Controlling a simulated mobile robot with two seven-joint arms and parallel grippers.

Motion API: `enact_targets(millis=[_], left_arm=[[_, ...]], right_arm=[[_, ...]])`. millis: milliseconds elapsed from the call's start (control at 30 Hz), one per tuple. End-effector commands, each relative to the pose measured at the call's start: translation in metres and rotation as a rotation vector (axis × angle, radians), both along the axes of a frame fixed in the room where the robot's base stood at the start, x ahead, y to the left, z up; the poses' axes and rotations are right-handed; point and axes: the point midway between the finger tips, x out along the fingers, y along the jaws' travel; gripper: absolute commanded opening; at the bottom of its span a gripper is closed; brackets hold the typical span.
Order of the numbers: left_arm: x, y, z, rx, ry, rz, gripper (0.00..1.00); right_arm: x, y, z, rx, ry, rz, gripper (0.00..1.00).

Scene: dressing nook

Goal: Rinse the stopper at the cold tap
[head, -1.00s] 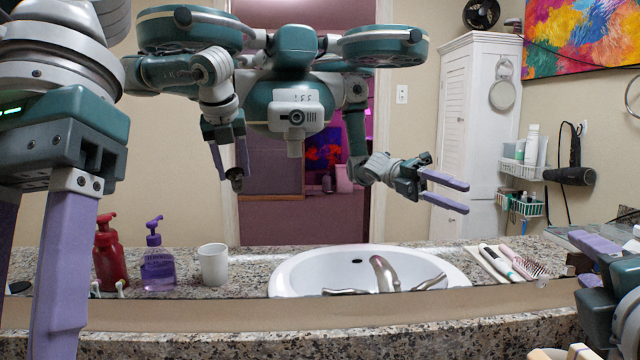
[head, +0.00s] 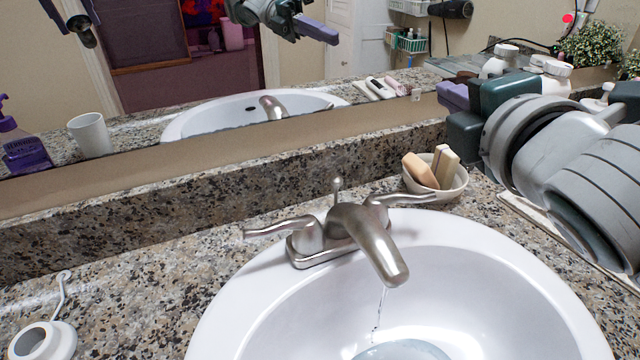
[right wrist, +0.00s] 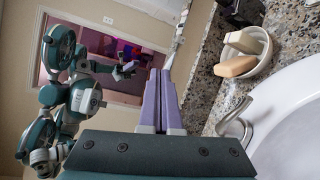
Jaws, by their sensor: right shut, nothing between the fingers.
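The tap (head: 365,238) stands at the back rim of the white sink (head: 235,318), with one lever on each side. A thin stream of water (head: 380,308) runs from its spout into the bowl. My right gripper (head: 453,96) is over the counter behind the soap dish, to the right of the tap. In the right wrist view its purple fingers (right wrist: 158,85) are together and empty. My left gripper shows only as a reflection in the mirror, at the upper left. A small dark piece (head: 82,30) shows at the reflected fingers; I cannot tell whether it is the stopper.
A soap dish (head: 452,188) with soap bars sits behind the sink's right side. A white ring-shaped item with a hooked wire (head: 45,340) lies at the front left. Bottles (head: 545,75) and a plant (head: 592,45) show at the upper right.

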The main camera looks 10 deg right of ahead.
Motion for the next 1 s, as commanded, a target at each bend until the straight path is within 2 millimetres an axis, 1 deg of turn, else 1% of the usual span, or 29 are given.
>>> enact_targets(millis=[33, 67, 100, 167, 200, 300, 333, 400, 533, 600, 667, 767, 867, 1000], left_arm=[[0.0, 0.0, -0.016, 0.0, 0.0, 0.0, 0.0], [0.0, 0.0, -0.022, 0.0, 0.0, 0.0, 0.0], [0.0, 0.0, -0.03, 0.0, 0.0, 0.0, 0.0], [0.0, 0.0, -0.041, 0.0, 0.0, 0.0, 0.0], [0.0, 0.0, -0.047, 0.0, 0.0, 0.0, 0.0], [0.0, 0.0, -0.062, 0.0, 0.0, 0.0, 0.0], [0.0, 0.0, -0.065, 0.0, 0.0, 0.0, 0.0], [0.0, 0.0, -0.072, 0.0, 0.0, 0.0, 0.0], [0.0, 0.0, -0.079, 0.0, 0.0, 0.0, 0.0], [0.0, 0.0, -0.081, 0.0, 0.0, 0.0, 0.0], [0.0, 0.0, -0.081, 0.0, 0.0, 0.0, 0.0], [0.0, 0.0, -0.083, 0.0, 0.0, 0.0, 0.0], [0.0, 0.0, -0.086, 0.0, 0.0, 0.0, 0.0], [0.0, 0.0, -0.092, 0.0, 0.0, 0.0, 0.0]], right_arm=[[-0.014, -0.002, -0.034, 0.018, 0.018, 0.042, 0.0], [-0.023, -0.001, -0.049, 0.037, 0.023, 0.074, 0.0], [-0.036, -0.001, -0.068, 0.064, 0.027, 0.117, 0.0], [-0.057, -0.001, -0.092, 0.113, 0.027, 0.178, 0.0], [-0.071, -0.002, -0.105, 0.147, 0.024, 0.215, 0.0], [-0.105, -0.003, -0.126, 0.23, 0.01, 0.295, 0.0], [-0.114, -0.003, -0.13, 0.253, 0.005, 0.314, 0.0], [-0.132, -0.005, -0.135, 0.301, -0.01, 0.35, 0.0], [-0.154, -0.007, -0.137, 0.364, -0.035, 0.392, 0.0], [-0.159, -0.008, -0.136, 0.382, -0.044, 0.403, 0.0], [-0.159, -0.008, -0.135, 0.391, -0.049, 0.407, 0.0], [-0.15, -0.005, -0.135, 0.395, -0.055, 0.409, 0.0], [-0.133, 0.0, -0.136, 0.392, -0.056, 0.412, 0.0], [-0.105, 0.009, -0.139, 0.393, -0.057, 0.41, 0.0]])
